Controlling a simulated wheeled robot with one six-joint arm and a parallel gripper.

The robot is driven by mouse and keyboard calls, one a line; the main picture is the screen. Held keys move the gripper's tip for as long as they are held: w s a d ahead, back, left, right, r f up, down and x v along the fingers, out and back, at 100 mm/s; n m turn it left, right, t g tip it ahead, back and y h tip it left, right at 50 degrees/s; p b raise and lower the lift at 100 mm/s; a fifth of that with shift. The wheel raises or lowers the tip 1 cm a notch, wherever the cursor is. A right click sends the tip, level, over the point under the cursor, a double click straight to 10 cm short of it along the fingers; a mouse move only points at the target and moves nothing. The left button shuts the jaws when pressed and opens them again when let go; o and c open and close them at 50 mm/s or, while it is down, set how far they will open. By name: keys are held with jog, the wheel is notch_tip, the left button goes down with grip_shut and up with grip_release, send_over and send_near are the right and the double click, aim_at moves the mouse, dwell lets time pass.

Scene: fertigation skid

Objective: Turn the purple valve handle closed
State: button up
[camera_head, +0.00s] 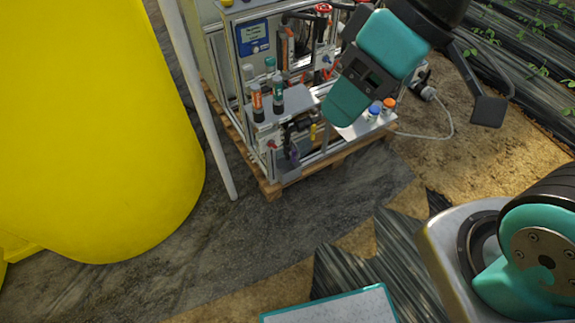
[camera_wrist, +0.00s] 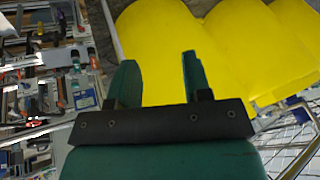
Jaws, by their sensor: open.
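The fertigation skid (camera_head: 282,170) stands on a wooden pallet at the upper middle of the head view. A small purple part (camera_head: 294,154), which looks like the purple valve handle, sits low on the skid's front near its bottom corner. It is too small to tell its angle. My gripper (camera_head: 348,102) hangs to the upper right of it, apart from it and in front of part of the skid. In the wrist view my gripper (camera_wrist: 158,78) shows two teal fingers apart with nothing between them. I cannot pick out the purple handle surely there.
A large yellow tank (camera_head: 90,120) fills the left of the head view, with a pale post (camera_head: 200,100) between it and the skid. Paved ground before the pallet (camera_head: 275,188) is clear.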

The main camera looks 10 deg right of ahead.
jog(key=w+a+f+n+t+y+b, duration=0.15)
jog(key=w+f+b, duration=0.35)
jog(key=f+b, duration=0.6)
jog(key=w+a+f+n+t+y+b, duration=0.1)
jog(key=w+a+f+y+b, duration=0.25)
jog(key=f+b, duration=0.8)
jog(key=m+t+h+b, duration=0.55)
jog(key=t+b, duration=0.85)
jog(key=b, duration=3.3)
send_near(295, 156)
jog(key=shift+m+y, duration=0.45)
jog(key=shift+m, duration=0.15)
jog(key=p+x, duration=0.9)
jog(key=p, duration=0.6)
jog(key=shift+w+f, duration=0.1)
jog(key=shift+w, duration=0.15)
jog(key=shift+w+a, duration=0.1)
jog(key=shift+w, duration=0.55)
jog(key=shift+c, duration=0.3)
